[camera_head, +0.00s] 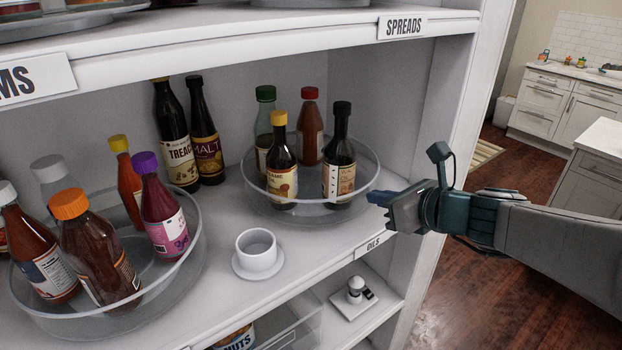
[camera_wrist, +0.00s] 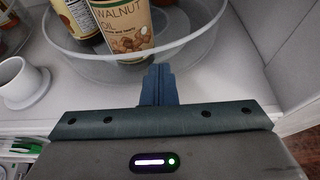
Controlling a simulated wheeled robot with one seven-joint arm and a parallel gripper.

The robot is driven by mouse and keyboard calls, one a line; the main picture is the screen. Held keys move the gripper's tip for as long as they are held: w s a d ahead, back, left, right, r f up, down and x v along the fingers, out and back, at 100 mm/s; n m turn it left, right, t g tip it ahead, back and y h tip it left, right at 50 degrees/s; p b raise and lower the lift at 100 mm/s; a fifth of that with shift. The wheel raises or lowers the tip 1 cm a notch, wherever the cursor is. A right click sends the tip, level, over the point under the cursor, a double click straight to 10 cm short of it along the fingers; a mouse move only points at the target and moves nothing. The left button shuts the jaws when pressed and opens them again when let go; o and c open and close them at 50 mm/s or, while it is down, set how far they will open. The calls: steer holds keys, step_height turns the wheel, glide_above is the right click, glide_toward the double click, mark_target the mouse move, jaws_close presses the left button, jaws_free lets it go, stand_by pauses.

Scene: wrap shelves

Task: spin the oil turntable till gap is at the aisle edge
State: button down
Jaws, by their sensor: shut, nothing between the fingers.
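The oil turntable (camera_head: 310,213) is a clear round tray with a raised rim on the middle shelf, above the OILS label (camera_head: 373,244). Several bottles stand in it: green-capped (camera_head: 265,120), red-capped (camera_head: 309,130), yellow-capped (camera_head: 282,165) and a dark black-capped one (camera_head: 339,160) at the front right. In the wrist view a walnut oil bottle (camera_wrist: 124,30) stands behind the near rim (camera_wrist: 185,52). The rim's right part holds no bottle there. My gripper (camera_head: 372,198) is shut and empty, its fingertips (camera_wrist: 158,72) close to the rim's right front side; I cannot tell whether they touch.
A white cup on a saucer (camera_head: 245,272) stands left of the turntable. Another turntable (camera_head: 190,255) with sauce bottles is farther left. Two dark bottles (camera_head: 190,150) stand behind. The shelf's right side panel (camera_head: 445,100) is close to my gripper; the SPREADS shelf is above.

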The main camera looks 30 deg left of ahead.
mark_target(328, 212)
steer(key=shift+s+a, duration=0.2)
steer(key=shift+s, duration=1)
steer(key=shift+s+a+b, duration=0.4)
steer(key=shift+s+a, duration=0.2)
steer(key=shift+s, duration=0.35)
steer(key=shift+s+a, duration=0.3)
steer(key=shift+s, duration=0.2)
steer(key=shift+s+a, duration=0.25)
steer(key=shift+s, duration=0.25)
steer(key=shift+s+a+b, duration=0.45)
steer(key=shift+s+a, duration=0.25)
steer(key=shift+s, duration=0.25)
